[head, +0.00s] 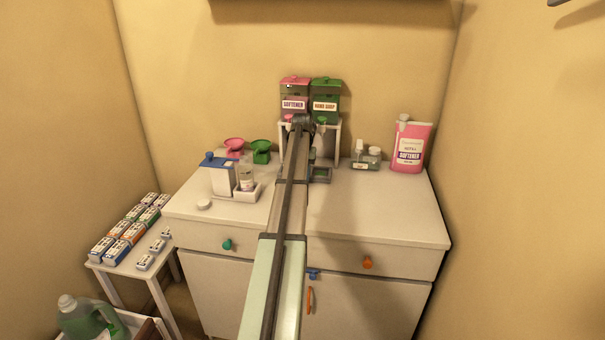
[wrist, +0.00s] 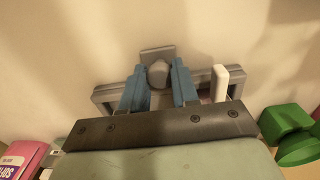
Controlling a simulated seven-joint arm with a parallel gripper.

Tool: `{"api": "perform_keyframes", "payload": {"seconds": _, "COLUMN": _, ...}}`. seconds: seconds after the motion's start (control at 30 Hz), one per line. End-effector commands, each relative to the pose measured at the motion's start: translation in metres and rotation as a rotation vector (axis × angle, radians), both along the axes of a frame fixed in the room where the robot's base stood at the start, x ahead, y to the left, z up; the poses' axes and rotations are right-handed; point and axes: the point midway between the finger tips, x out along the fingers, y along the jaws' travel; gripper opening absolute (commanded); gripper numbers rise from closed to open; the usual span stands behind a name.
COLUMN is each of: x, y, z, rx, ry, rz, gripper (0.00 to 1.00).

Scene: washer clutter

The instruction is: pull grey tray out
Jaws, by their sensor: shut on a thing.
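The grey tray (wrist: 104,94) lies on the white counter in the wrist view, with a grey knob (wrist: 158,73) on its edge. A white piece stands at the tray's right side in that view. My gripper (wrist: 159,78) has blue fingers on either side of the knob and is shut on it. In the head view, part of the grey tray (head: 320,175) shows just right of my arm, under the dispenser stand. My arm hides the rest of the tray and my gripper there.
The softener (head: 294,103) and hand soap (head: 326,104) dispensers stand on a white stand (head: 337,130) behind. A pink bottle (head: 409,148) is right. The counter's front right (head: 375,210) is clear.

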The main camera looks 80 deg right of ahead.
Motion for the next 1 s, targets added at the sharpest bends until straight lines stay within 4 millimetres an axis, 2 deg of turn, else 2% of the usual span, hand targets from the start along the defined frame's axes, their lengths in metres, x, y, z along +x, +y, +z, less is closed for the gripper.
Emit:
{"api": "perform_keyframes", "payload": {"seconds": 0.27, "x": 0.000, "y": 0.004, "z": 0.000, "rx": 0.000, "ry": 0.001, "rz": 0.000, "gripper": 0.07}}
{"api": "perform_keyframes", "payload": {"seconds": 1.0, "x": 0.000, "y": 0.034, "z": 0.000, "rx": 0.001, "ry": 0.001, "rz": 0.000, "gripper": 0.07}}
